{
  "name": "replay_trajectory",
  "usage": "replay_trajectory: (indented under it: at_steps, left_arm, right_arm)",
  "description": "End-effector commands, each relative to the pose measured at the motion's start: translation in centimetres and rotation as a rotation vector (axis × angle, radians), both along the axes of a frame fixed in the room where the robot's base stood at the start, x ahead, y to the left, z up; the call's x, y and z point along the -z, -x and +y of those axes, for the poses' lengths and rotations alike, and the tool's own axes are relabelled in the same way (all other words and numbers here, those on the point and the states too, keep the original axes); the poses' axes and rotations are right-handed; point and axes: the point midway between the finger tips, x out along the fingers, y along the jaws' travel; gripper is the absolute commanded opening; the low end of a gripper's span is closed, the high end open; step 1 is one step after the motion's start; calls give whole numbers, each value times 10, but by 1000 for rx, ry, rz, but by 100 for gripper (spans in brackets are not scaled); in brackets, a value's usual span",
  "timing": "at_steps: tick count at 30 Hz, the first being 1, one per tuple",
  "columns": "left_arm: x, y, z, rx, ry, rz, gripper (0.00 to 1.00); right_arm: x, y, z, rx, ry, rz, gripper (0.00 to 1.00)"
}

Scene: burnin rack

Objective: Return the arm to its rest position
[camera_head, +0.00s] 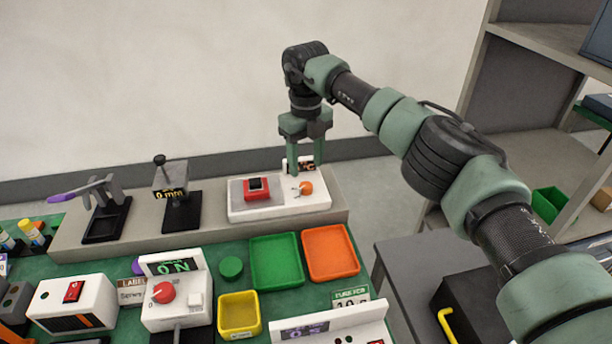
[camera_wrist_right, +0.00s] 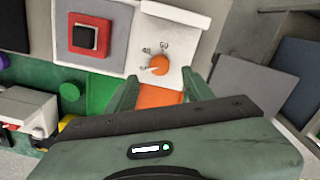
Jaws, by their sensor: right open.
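My right arm comes in from the right in the head view, raised and bent, with its hand pointing down. My right gripper (camera_head: 304,172) is open and empty over the back ledge, at a white test unit (camera_head: 240,212) with a red socket block holding a black chip (camera_head: 257,188) and an orange knob (camera_head: 306,187). In the wrist view the orange knob (camera_wrist_right: 159,64) lies just beyond the gap between the fingers (camera_wrist_right: 158,88). I cannot tell whether a finger touches the unit. My left gripper is not in view.
Green (camera_head: 276,262), orange (camera_head: 331,253) and yellow (camera_head: 239,315) trays lie on the green mat. A white box with a red knob (camera_head: 163,293) stands left of them. A clamp (camera_head: 103,205) and a gauge (camera_head: 175,193) stand on the ledge. Shelving (camera_head: 527,90) rises at right.

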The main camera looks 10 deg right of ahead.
Motion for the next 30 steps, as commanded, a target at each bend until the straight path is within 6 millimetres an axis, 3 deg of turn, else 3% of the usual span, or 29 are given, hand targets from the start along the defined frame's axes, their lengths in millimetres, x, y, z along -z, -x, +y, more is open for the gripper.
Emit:
replay_trajectory:
  at_steps: [4, 16, 25, 30]
  left_arm:
    - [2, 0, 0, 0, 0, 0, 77]
    - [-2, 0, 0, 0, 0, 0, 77]
    - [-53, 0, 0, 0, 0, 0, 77]
    - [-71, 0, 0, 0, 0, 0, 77]
  right_arm:
    - [-14, 0, 0, -1, -1, 0, 52]
    - [-20, 0, 0, -1, -1, 1, 52]
    - [-71, 0, 0, -1, -1, 0, 52]
    - [-89, 0, 0, -1, -1, 1, 52]
